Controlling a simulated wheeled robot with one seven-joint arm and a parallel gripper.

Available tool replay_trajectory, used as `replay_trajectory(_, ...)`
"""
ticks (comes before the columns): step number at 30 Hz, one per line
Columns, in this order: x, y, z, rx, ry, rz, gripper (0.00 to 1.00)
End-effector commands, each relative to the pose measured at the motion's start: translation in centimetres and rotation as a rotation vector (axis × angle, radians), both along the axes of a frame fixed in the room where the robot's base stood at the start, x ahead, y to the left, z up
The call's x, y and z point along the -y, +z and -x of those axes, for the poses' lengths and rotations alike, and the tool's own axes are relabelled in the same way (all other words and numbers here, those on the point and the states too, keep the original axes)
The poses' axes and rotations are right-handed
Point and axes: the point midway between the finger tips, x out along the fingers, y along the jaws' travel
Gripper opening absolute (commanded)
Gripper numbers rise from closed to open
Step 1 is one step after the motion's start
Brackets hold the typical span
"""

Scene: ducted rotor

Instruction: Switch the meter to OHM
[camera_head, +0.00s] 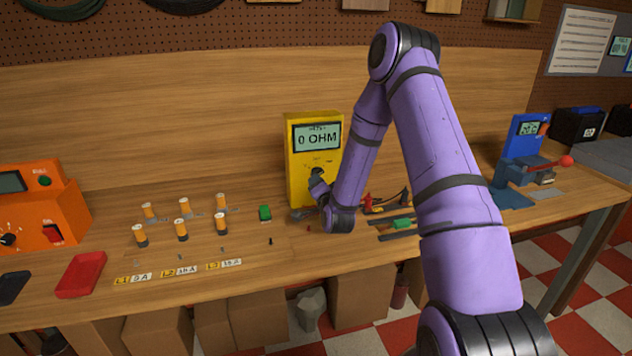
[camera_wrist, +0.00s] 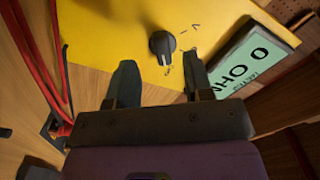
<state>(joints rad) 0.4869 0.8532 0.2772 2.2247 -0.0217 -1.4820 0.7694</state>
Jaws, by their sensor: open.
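The yellow meter (camera_head: 296,170) stands upright on the bench against the wooden back panel. Its display (camera_head: 317,137) reads "0 OHM", and the display also shows in the wrist view (camera_wrist: 248,72). In the wrist view the black dial knob (camera_wrist: 162,45) sits on the yellow face, with small marks around it. My gripper (camera_wrist: 160,76) is open, its two dark fingers apart, with the knob just beyond the gap between their tips. No finger appears to touch the knob. In the head view my gripper (camera_head: 318,182) is in front of the meter's lower face and hides part of it.
Red leads (camera_wrist: 40,50) run beside the meter. An orange device (camera_head: 40,207) is at far left, a blue device (camera_head: 525,150) at right. The front bench strip is mostly clear.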

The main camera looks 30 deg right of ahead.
Motion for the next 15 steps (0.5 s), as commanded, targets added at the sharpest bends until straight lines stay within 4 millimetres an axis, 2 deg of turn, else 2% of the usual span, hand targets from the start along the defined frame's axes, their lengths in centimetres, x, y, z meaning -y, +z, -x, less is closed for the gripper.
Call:
replay_trajectory(6,-1.1,-0.1,3.7,-0.003,0.001,-0.001,0.47)
replay_trajectory(10,-1.4,0.0,5.0,-0.002,0.0,-0.001,0.47)
replay_trajectory(15,-1.6,0.0,5.7,-0.001,-0.001,0.0,0.47)
